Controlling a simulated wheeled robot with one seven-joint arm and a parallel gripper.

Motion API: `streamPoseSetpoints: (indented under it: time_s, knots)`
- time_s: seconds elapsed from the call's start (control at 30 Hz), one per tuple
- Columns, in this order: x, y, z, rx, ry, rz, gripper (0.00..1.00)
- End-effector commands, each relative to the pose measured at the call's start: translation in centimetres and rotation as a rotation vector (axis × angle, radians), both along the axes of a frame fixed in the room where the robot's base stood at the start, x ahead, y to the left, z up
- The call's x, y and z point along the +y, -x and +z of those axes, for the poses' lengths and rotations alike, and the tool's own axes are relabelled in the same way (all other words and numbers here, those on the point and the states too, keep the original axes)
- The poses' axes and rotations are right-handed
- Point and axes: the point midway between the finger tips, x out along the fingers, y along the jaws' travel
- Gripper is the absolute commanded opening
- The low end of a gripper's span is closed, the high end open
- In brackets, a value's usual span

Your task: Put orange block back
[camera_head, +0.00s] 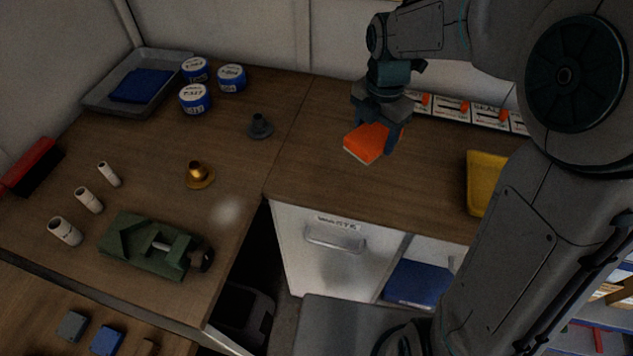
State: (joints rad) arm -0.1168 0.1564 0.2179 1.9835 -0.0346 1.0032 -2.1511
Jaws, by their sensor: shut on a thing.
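The orange block (367,143) has an orange top and a paler side. It is between the fingers of my gripper (380,132), which is shut on it. My gripper points down and holds the block over the right-hand wooden counter (330,170), near its left part. I cannot tell whether the block's underside touches the counter. The fingers hide part of the block.
A dark cone-shaped piece (260,127), a brass piece (199,175), a green vise (150,246) and blue-white tins (195,98) stand left. Blue block (107,340) lies front left.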

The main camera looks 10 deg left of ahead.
Motion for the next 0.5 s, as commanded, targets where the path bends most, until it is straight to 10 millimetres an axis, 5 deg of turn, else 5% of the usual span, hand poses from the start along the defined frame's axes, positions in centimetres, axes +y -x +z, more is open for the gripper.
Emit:
streamPoseSetpoints:
  time_s: [0.27, 0.5]
  knots:
    - [2.4, 1.8, -0.3, 0.001, 0.004, 0.174, 0.37]
    - [7.8, 2.2, -3.4, 0.005, 0.005, 0.184, 0.37]
